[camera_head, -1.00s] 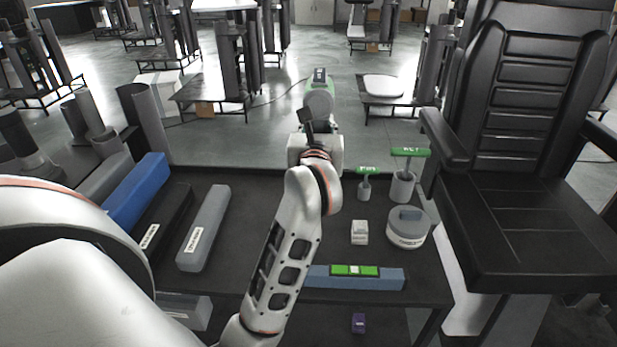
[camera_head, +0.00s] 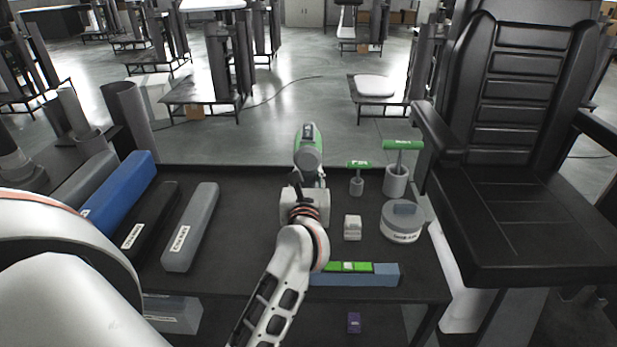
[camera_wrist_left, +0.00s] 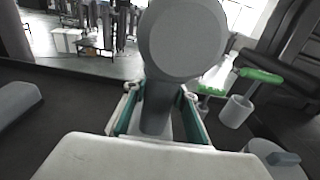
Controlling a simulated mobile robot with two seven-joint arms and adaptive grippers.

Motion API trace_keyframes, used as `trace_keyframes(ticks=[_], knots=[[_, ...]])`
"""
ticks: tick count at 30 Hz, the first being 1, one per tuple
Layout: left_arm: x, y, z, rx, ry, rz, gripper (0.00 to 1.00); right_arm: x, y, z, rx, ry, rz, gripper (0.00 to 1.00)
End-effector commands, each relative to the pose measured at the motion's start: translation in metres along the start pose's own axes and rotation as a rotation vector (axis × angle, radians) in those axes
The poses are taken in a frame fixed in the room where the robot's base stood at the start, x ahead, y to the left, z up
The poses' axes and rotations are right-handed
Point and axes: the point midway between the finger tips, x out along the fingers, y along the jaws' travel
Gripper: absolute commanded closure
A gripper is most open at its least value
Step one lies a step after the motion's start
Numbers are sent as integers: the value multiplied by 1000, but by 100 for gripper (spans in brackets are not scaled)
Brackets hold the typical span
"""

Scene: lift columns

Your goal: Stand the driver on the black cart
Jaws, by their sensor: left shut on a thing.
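The driver (camera_head: 308,158), grey with green sides, is held upright at the back edge of the black cart (camera_head: 256,215). My left gripper (camera_head: 307,186) is shut on its grey handle. In the left wrist view the driver's round grey end (camera_wrist_left: 183,42) faces the camera, and its handle (camera_wrist_left: 157,112) runs down between the teal fingers of my left gripper (camera_wrist_left: 158,118). The driver's lower end is hidden behind my wrist, and I cannot tell whether it touches the cart top. My right gripper is not in view.
Blue (camera_head: 122,190), black (camera_head: 143,228) and grey (camera_head: 190,228) long boxes lie on the left. Two green-topped tools (camera_head: 357,180) (camera_head: 398,178), a small white box (camera_head: 352,227), a round tin (camera_head: 402,222) and a blue bar (camera_head: 356,279) stand on the right. A black chair (camera_head: 530,190) adjoins.

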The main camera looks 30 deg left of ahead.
Motion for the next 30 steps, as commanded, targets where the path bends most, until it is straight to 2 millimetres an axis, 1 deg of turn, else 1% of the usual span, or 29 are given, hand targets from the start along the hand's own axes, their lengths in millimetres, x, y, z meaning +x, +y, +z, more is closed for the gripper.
trace_keyframes(ticks=[3, 12, 15, 16, 17, 18, 30], knots=[[0, 0, -7, 2, -6, 0, 100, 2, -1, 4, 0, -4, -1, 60], [1, 0, -7, 1, -9, 0, 100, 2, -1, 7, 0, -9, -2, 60], [1, 0, -10, 1, -8, 0, 100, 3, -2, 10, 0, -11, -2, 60], [1, 0, -13, 1, -1, 0, 68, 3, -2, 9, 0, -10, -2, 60], [1, 0, -12, 1, -1, 0, 60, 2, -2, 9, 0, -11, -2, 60], [1, 0, -12, 1, -1, 0, 56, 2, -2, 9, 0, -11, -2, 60], [0, 0, -9, 0, -1, 0, 56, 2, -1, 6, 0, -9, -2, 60]])
